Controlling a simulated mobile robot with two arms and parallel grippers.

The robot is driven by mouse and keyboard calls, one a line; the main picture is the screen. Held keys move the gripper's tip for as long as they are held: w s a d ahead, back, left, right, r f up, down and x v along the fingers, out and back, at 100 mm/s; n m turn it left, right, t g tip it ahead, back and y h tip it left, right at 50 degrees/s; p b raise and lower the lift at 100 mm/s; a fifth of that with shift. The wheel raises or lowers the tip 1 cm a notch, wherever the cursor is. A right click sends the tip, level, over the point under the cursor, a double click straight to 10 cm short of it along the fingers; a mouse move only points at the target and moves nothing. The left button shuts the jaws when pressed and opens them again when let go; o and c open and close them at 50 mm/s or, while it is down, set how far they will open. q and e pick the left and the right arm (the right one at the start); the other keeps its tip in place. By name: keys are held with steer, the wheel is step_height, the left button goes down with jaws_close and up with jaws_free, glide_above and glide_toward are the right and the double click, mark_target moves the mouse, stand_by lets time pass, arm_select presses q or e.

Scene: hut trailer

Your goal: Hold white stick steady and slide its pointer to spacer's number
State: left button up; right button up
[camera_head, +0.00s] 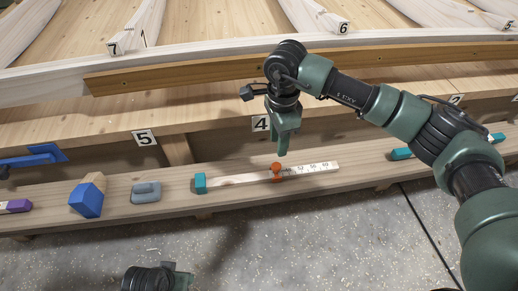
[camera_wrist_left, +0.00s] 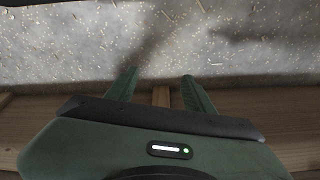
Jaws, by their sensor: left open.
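The white stick (camera_head: 235,178) lies on the wooden beam in the head view, with a teal block at its left end and printed numbers toward its right end. Its orange pointer (camera_head: 277,171) sits near the left of the numbers; some digits are too small to read surely. My right gripper (camera_head: 283,146) points down just above and behind the pointer, apparently apart from it; its finger gap is not clear. My left gripper (camera_head: 180,268) is at the bottom edge, over the floor. In the left wrist view it (camera_wrist_left: 160,86) is open and empty. I cannot tell which part is the spacer.
On the beam lie a grey tool (camera_head: 146,192), a blue-and-wood block (camera_head: 88,198), a purple item (camera_head: 16,206) and a teal block (camera_head: 401,154). Number tags 5 (camera_head: 145,138) and 4 (camera_head: 261,123) mark the ledge behind. Speckled floor (camera_head: 310,240) in front is mostly clear.

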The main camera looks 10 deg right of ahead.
arm_select(q)
steer(key=w+d+r+t+h, duration=0.3)
steer(key=w+d+r+t, duration=0.3)
steer(key=d, duration=0.3)
steer(key=w+d+r+t+h, duration=0.35)
steer(key=w+d+r, duration=0.25)
steer(key=d+r, duration=0.3)
steer(key=n+t+y, duration=0.3)
steer(key=t+y, duration=0.3)
steer(key=y, duration=0.1)
glide_toward(199, 177)
steer(key=shift+w+d+r+g, duration=0.1)
steer(key=shift+w+d+g, duration=0.1)
steer(key=shift+w, duration=0.4)
steer(key=shift+w+d+g, duration=0.1)
steer(key=shift+w+d, duration=0.05)
steer(key=shift+w, duration=0.5)
steer(key=shift+w+a+y, duration=0.2)
steer(key=shift+y, duration=0.15)
steer(key=shift+w+a, duration=0.2)
steer(key=shift+w, duration=3.4)
